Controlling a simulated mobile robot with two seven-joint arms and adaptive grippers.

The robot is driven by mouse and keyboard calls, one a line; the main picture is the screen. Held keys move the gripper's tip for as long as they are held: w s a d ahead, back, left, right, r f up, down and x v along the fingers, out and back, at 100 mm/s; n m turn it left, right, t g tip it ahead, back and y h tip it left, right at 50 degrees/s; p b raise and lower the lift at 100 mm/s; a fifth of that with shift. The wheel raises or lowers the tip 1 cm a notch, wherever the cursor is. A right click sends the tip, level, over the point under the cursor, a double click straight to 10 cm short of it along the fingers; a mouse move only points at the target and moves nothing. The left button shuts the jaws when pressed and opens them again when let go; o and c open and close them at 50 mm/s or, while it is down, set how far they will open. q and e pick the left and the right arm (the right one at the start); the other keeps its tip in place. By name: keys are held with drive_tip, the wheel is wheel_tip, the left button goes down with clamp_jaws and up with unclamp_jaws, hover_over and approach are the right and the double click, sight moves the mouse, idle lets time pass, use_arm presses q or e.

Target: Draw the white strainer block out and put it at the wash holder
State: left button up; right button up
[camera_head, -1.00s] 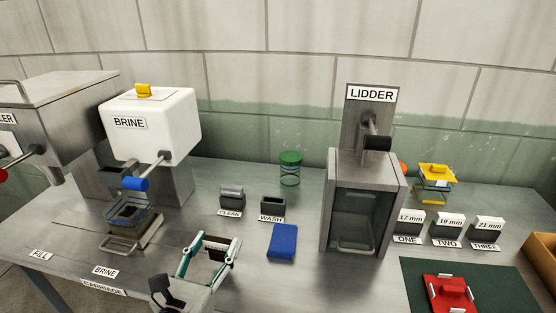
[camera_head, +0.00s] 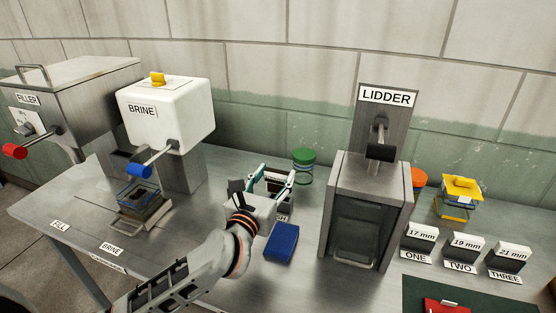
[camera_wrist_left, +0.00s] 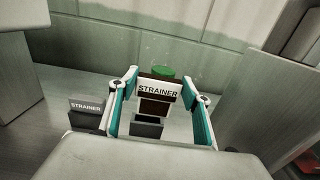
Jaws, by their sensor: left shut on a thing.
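My left gripper (camera_head: 274,180) is shut on the white strainer block (camera_wrist_left: 158,90), a dark brown piece with a white face reading STRAINER, seen between the fingers in the left wrist view. In the head view the block is small and partly covered by my gripper. The wash holder (camera_wrist_left: 148,128), a dark box, shows just below the block in the wrist view; I cannot tell whether they touch. In the head view the holder is mostly hidden behind my gripper. My right gripper is not in view.
A green-lidded jar (camera_head: 303,165) is behind my gripper, a blue pad (camera_head: 282,242) in front. The lidder (camera_head: 340,170) stands right, the white brine tank (camera_head: 175,125) left, with a jar (camera_head: 138,194) below it.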

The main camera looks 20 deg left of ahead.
sight(274, 184)
use_arm(q)
drive_tip(key=w+r, duration=0.2)
drive_tip(key=w, duration=0.1)
drive_tip(key=shift+w+a+r, duration=0.1)
drive_tip(key=shift+w+r, duration=0.1)
drive_tip(key=shift+w, duration=0.1)
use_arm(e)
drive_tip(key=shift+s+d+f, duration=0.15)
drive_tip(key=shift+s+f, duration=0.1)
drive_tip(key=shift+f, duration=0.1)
use_arm(q)
drive_tip(key=shift+p, duration=0.3)
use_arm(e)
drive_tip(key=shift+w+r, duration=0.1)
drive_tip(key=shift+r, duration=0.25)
